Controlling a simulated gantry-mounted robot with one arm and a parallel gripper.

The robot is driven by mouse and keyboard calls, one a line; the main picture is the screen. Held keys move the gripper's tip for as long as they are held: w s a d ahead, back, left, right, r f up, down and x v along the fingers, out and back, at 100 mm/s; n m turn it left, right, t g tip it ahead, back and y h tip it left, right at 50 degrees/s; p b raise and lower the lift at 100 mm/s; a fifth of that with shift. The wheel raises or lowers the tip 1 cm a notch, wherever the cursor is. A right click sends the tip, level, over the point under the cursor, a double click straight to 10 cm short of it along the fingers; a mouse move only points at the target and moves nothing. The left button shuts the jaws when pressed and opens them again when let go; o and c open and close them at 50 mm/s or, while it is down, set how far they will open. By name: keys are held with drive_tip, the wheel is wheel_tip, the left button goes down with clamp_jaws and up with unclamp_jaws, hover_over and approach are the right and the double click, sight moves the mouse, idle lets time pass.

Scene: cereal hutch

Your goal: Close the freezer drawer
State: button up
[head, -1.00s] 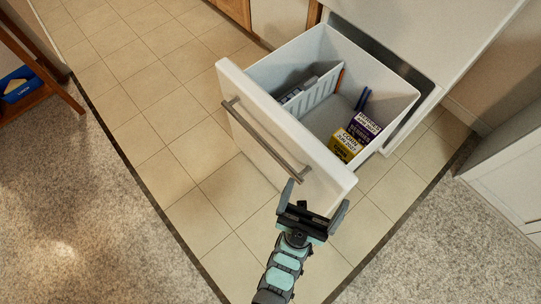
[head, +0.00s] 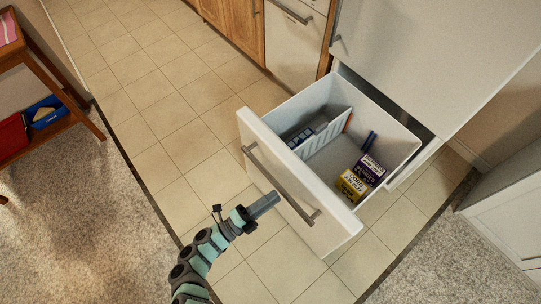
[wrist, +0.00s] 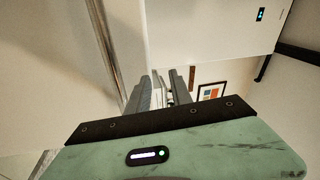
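The white freezer drawer (head: 276,162) is pulled out from the tall white fridge-freezer (head: 432,60) in the head view. Its front panel carries a long grey bar handle (head: 280,184). My gripper (head: 264,206) is at the outer side of the front panel, close to the handle. In the wrist view the two grey fingers (wrist: 160,92) stand close together, with the handle (wrist: 106,48) and a white surface ahead to the left.
The drawer holds yellow (head: 352,186) and purple (head: 370,168) boxes and a white divider (head: 324,130). Wooden cabinets (head: 236,32) stand behind. A wooden shelf unit (head: 62,70) is at the left. Tiled floor (head: 150,95) around the drawer is clear.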

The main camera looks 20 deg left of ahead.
sight(284, 165)
drive_tip(key=a+y, duration=0.1)
drive_tip(key=a, duration=0.2)
drive_tip(key=s+a+y+p, duration=0.1)
drive_tip(key=a, duration=0.2)
drive_tip(key=a+f+g+y, duration=0.1)
drive_tip(key=a, duration=0.2)
drive_tip(key=shift+s+f+m, duration=0.1)
drive_tip(key=shift+s+m, duration=0.2)
drive_tip(key=shift+s, duration=0.1)
drive_tip(key=c, duration=0.5)
drive_tip(key=shift+w+f, duration=0.1)
clamp_jaws()
drive_tip(key=b+x, duration=0.1)
drive_tip(key=x, duration=1.2)
drive_tip(key=shift+w+d+b, duration=0.25)
drive_tip(key=shift+d+b, duration=0.1)
drive_tip(key=shift+w, duration=0.1)
